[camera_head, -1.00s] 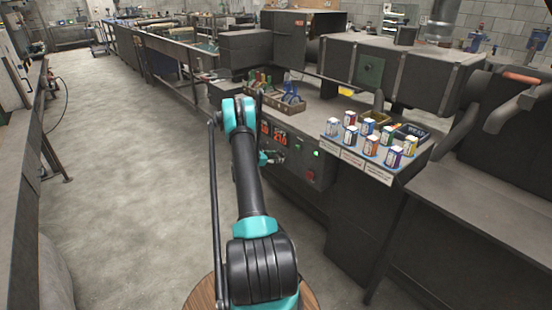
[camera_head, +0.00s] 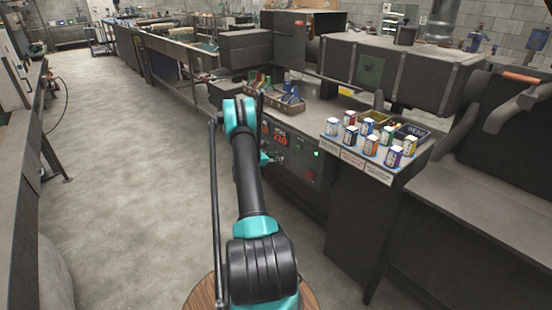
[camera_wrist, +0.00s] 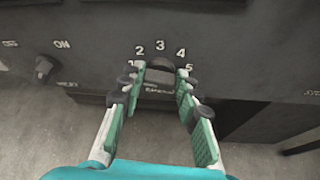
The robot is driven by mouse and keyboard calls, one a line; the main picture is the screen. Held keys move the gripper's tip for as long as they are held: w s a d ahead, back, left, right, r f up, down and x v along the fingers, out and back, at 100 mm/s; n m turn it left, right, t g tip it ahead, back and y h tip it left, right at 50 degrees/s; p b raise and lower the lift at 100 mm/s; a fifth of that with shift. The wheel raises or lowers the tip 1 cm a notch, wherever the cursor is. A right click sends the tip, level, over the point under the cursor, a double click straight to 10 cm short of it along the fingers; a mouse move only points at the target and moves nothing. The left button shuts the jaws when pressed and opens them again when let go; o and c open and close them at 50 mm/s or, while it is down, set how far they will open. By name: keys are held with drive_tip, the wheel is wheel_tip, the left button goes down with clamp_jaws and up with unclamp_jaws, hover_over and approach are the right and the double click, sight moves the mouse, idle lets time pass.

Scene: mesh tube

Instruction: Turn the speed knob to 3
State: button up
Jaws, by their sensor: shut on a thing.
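The speed knob (camera_wrist: 160,64) is dark and round, on a dark panel, with the numbers 1 to 5 in an arc around it. The 3 (camera_wrist: 160,45) stands straight above it. My gripper (camera_wrist: 159,73) has its fingertips at the knob's left and right sides and is shut on it. The fingers partly cover the 1 and the 5. I cannot make out where the knob's pointer mark is. In the head view my gripper (camera_head: 270,158) is small at the machine's front panel, and the knob cannot be made out there.
An ON/OFF switch (camera_wrist: 43,69) sits left of the knob. A red digital display (camera_head: 280,138) and a green light (camera_head: 317,153) are on the machine front. Several cans (camera_head: 372,145) and a tool box (camera_head: 285,102) stand on top. The floor (camera_head: 130,180) at left is clear.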

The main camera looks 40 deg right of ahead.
drive_tip(key=shift+s+f+m+t+h, duration=0.3)
drive_tip(key=shift+m+t, duration=0.65)
drive_tip(key=shift+m, duration=1)
drive_tip(key=shift+s+f+m+t+h, duration=0.15)
drive_tip(key=shift+m+t+h, duration=0.6)
drive_tip(key=shift+m, duration=1.25)
drive_tip(key=shift+s+f+m+t+h, duration=0.1)
drive_tip(key=shift+f+m+t+h, duration=0.1)
drive_tip(key=shift+m+t, duration=1.4)
drive_tip(key=shift+m+g, duration=0.3)
drive_tip(key=shift+m, duration=0.15)
drive_tip(key=o, duration=1.1)
